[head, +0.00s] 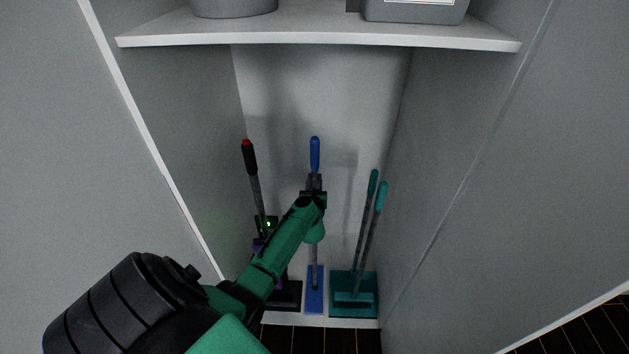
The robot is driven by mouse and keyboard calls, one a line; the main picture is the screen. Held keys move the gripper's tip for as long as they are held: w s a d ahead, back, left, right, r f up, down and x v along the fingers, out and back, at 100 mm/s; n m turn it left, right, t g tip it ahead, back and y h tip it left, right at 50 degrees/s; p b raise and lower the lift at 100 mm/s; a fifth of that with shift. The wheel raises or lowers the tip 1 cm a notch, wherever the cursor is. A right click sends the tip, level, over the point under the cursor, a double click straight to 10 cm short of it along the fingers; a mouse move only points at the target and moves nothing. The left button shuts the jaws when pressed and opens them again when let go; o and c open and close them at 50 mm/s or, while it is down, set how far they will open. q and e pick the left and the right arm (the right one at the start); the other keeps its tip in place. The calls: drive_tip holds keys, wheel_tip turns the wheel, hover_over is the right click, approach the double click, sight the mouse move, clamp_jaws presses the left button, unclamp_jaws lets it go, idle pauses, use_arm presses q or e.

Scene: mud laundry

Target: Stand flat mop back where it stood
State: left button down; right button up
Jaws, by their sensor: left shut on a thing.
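The flat mop has a blue grip (315,153) at the top, a grey pole and a flat blue head (314,300) at the bottom. It stands upright inside the tall cabinet, with its head at the cabinet floor between two other cleaning tools. Whether the head rests fully on the floor I cannot tell. My left gripper (315,183) is shut on the mop's pole just below the blue grip. My left arm reaches in from the lower left and hides part of the pole. My right gripper is not in view.
Left of the mop stands a tool with a black, red-tipped handle (250,160) and a dark base, partly hidden by my arm. Right of it is a teal dustpan (367,300) with two teal-gripped handles. A white shelf (320,34) crosses above, bearing grey containers. Cabinet walls are close on both sides.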

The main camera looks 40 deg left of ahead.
use_arm(q)
drive_tip(key=shift+f+b, duration=0.25)
drive_tip(key=shift+b, duration=0.05)
idle(0.5)
idle(0.4)
drive_tip(key=c, duration=0.6)
unclamp_jaws()
drive_tip(key=shift+c, duration=0.2)
drive_tip(key=v, duration=1.4)
drive_tip(key=shift+s+d+p, duration=0.2)
drive_tip(key=shift+d+p, duration=0.05)
drive_tip(key=shift+p, duration=0.2)
drive_tip(key=shift+f, duration=0.1)
